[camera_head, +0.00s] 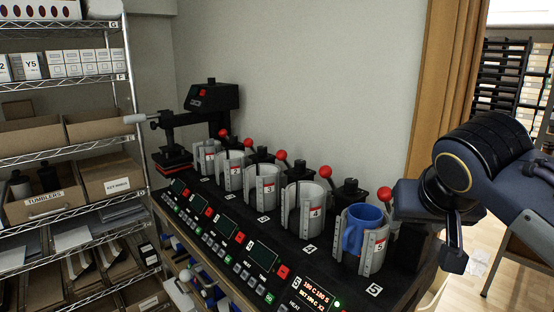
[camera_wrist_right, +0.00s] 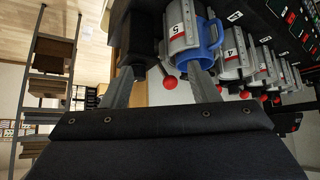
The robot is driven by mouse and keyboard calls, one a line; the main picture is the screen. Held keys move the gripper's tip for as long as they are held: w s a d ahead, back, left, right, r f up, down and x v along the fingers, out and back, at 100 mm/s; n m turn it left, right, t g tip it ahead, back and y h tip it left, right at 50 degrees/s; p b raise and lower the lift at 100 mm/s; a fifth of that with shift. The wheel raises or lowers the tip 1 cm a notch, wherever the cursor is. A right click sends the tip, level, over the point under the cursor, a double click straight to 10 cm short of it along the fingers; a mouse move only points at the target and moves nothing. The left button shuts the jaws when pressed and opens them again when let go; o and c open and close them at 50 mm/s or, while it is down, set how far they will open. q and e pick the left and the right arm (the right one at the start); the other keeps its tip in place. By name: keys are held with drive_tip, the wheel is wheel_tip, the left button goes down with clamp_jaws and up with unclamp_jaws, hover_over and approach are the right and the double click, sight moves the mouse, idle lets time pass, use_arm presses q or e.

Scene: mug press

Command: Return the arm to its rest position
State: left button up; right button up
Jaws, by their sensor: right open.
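My right gripper (camera_head: 436,238) is at the right end of the press row, beside station 5, with its arm coming in from the right. In the right wrist view its two fingers (camera_wrist_right: 162,82) are spread with nothing held between them. A blue mug (camera_head: 353,232) sits upright in the grey clamp of press 5 (camera_head: 376,250); the mug also shows in the right wrist view (camera_wrist_right: 212,36). The red lever knob of press 5 (camera_head: 384,193) is just left of my gripper, and it appears between the fingers in the right wrist view (camera_wrist_right: 170,82). My left gripper is not in view.
Several other mug presses (camera_head: 304,212) stand in a row on the black bench (camera_head: 315,246), with red lever knobs behind. A larger black press (camera_head: 210,97) is at the back left. Wire shelves (camera_head: 70,150) with boxes line the left. Floor (camera_head: 510,290) shows at the right.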

drive_tip(key=s+a+f+g+y+b, duration=0.1)
drive_tip(key=s+f+y, duration=0.1)
drive_tip(key=s+f, duration=0.7)
drive_tip(key=s+a+f+g+y+b, duration=0.1)
drive_tip(key=s+f+y, duration=0.2)
drive_tip(key=s+f, duration=0.7)
wheel_tip(320, 180, down, 8)
drive_tip(key=shift+s+a+f+n+y, duration=0.1)
drive_tip(key=shift+s+a+n+y, duration=0.05)
drive_tip(key=shift+n+y, duration=0.15)
idle(1.1)
